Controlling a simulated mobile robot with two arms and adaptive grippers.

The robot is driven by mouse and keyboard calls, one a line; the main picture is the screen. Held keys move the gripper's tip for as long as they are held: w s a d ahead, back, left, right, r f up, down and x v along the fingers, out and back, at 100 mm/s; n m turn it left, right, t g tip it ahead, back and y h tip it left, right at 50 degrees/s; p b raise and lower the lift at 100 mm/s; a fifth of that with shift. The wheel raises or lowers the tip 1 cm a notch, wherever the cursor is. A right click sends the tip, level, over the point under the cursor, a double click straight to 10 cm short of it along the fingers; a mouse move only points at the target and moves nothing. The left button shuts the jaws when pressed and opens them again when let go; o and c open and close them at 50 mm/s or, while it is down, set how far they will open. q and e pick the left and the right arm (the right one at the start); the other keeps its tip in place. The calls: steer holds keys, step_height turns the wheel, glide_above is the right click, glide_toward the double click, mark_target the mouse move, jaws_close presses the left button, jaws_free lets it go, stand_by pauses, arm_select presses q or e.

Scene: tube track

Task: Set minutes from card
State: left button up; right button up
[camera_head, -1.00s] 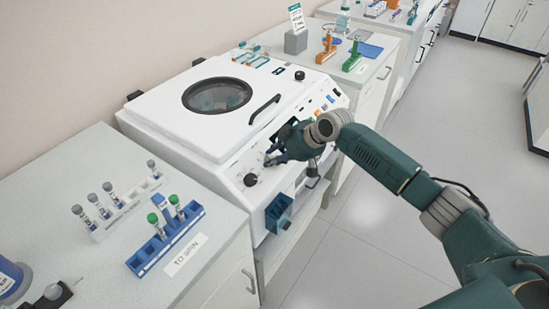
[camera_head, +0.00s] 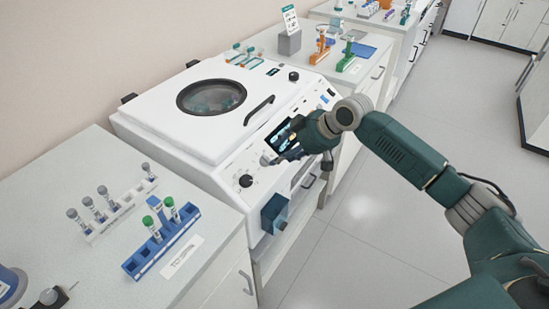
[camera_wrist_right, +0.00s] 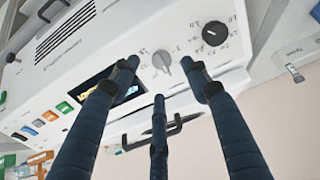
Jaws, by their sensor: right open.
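A white centrifuge (camera_head: 170,120) with a round window in its lid stands between the benches. Its sloped front panel carries a black knob (camera_head: 246,181), a grey knob and a lit screen (camera_head: 279,137). My right gripper (camera_head: 272,160) is open in front of the panel, beside the screen. In the right wrist view its fingers (camera_wrist_right: 160,85) are spread, with the grey knob (camera_wrist_right: 161,61) between and beyond the tips. I cannot tell whether a finger touches it. The black knob also shows there (camera_wrist_right: 214,33). A card (camera_head: 290,20) stands on a grey holder on the far bench; its text is too small to read.
A blue rack (camera_head: 165,245) with green-capped tubes and a white rack (camera_head: 112,216) with grey-capped tubes stand on the near bench. A blue bin (camera_head: 274,212) hangs on the centrifuge's front. Orange and green stands (camera_head: 346,58) are on the far bench. The floor at right is clear.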

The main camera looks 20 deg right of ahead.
steer(key=shift+v, duration=2.3)
steer(key=d+f+m+h, duration=0.1)
steer(key=d+f+m, duration=0.1)
steer(key=f, duration=0.8)
steer(key=d+f+m+h, duration=0.1)
steer(key=d+f+m, duration=0.1)
steer(key=f, duration=0.7)
steer(key=s+d+f+m+h, duration=0.1)
steer(key=s+f, duration=0.5)
steer(key=f, duration=0.4)
steer(key=s+d+f+m+h, duration=0.15)
steer(key=s+f, duration=0.35)
steer(key=f, duration=0.6)
steer(key=s+a+f+g, duration=0.1)
steer(key=s+f+g, duration=0.1)
steer(key=s+f, duration=0.65)
steer(key=s+a+f+g, duration=0.1)
steer(key=s+f, duration=0.5)
steer(key=s, duration=0.6)
steer(key=s+a+f+g, duration=0.1)
steer(key=s+a+f, duration=0.1)
steer(key=s, duration=0.9)
steer(key=s+a+f+n+g, duration=0.1)
steer(key=s+a+f, duration=0.2)
steer(key=s, duration=0.8)
steer(key=shift+s+a+f, duration=0.2)
steer(key=shift+s+a, duration=0.05)
steer(key=shift+a, duration=0.5)
